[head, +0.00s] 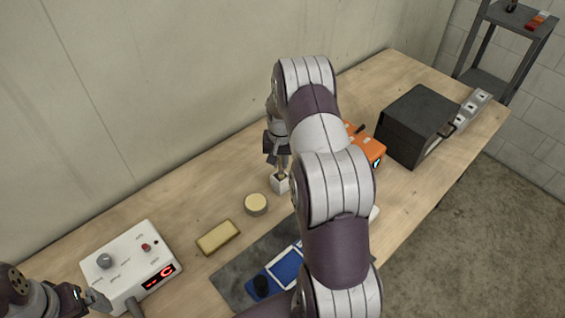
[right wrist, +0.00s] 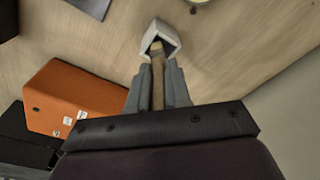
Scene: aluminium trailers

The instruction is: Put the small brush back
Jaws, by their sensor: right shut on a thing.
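My right gripper (head: 282,163) is shut on the small brush, whose wooden handle (right wrist: 157,82) shows between the fingers in the right wrist view. A small white square holder (head: 279,184) stands on the bench right below the fingers. In the right wrist view the holder (right wrist: 172,36) has a dark opening, and the brush's end overlaps that opening. I cannot tell how deep the brush sits in it; its bristles are hidden. My left gripper (head: 96,299) is at the lower left, beside the white control box; its finger gap is not clear.
A round tin (head: 255,204) and a yellow sponge-like block (head: 218,237) lie left of the holder. The white control box (head: 128,262) with red display is at left. A grey mat (head: 232,283) lies in front. An orange box (head: 367,146) and a black case (head: 412,122) stand right.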

